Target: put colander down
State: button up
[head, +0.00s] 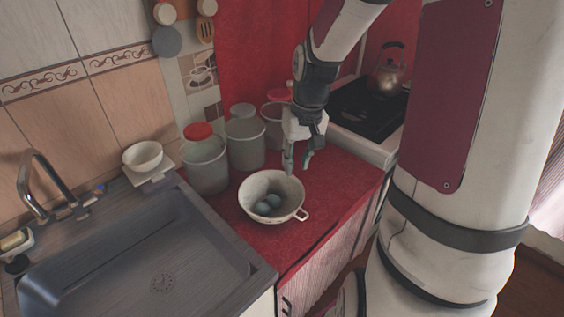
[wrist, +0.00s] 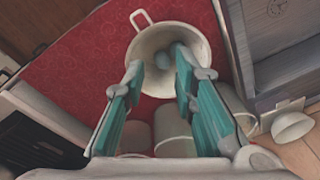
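The colander (head: 257,213) is a white bowl with a small loop handle, standing upright on the red oilcloth counter (head: 335,187). My gripper (head: 297,168) is open above the colander's far rim. I cannot tell whether a fingertip touches the rim.
Several canisters (head: 205,165) stand behind the colander, close to my gripper. A grey sink (head: 140,255) is to the left, with a small white bowl (head: 142,156) at its back corner. A stove with a kettle (head: 388,72) is behind right. Red counter right of the colander is clear.

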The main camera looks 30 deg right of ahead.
jog(key=s+a+r+n+t, duration=0.3)
jog(key=s+a+r, duration=1.1)
jog(key=r, duration=0.2)
jog(key=shift+s+a+r+n+t, duration=0.15)
jog(key=shift+s+n+t, duration=0.15)
jog(key=shift+s+t, duration=0.1)
dwell(0.4)
